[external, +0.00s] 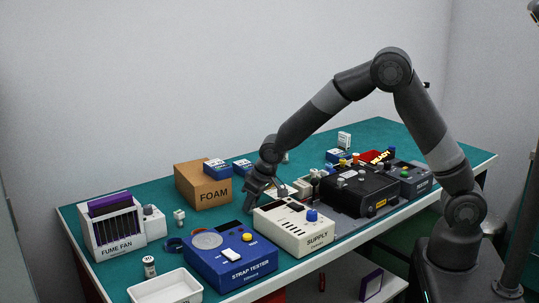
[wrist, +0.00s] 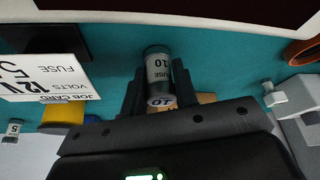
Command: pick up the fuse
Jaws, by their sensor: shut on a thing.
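A grey-and-white cylindrical fuse (wrist: 157,66) marked 10 stands between the two dark fingers of my gripper (wrist: 156,82) in the wrist view. The fingers are shut on its sides. In the external view my gripper (external: 252,200) points down behind the strap tester and the supply box; the fuse in it cannot be made out there. I cannot tell whether the fuse touches the table. Another small fuse (wrist: 14,129), marked 5, shows at the left edge of the wrist view. A white job card (wrist: 45,80) reads 12 V and fuse 5.
The blue strap tester (external: 231,263) and white supply box (external: 293,228) stand close in front of my gripper. The foam box (external: 203,185) is behind it to the left. A white tray (external: 166,287) lies at the front left.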

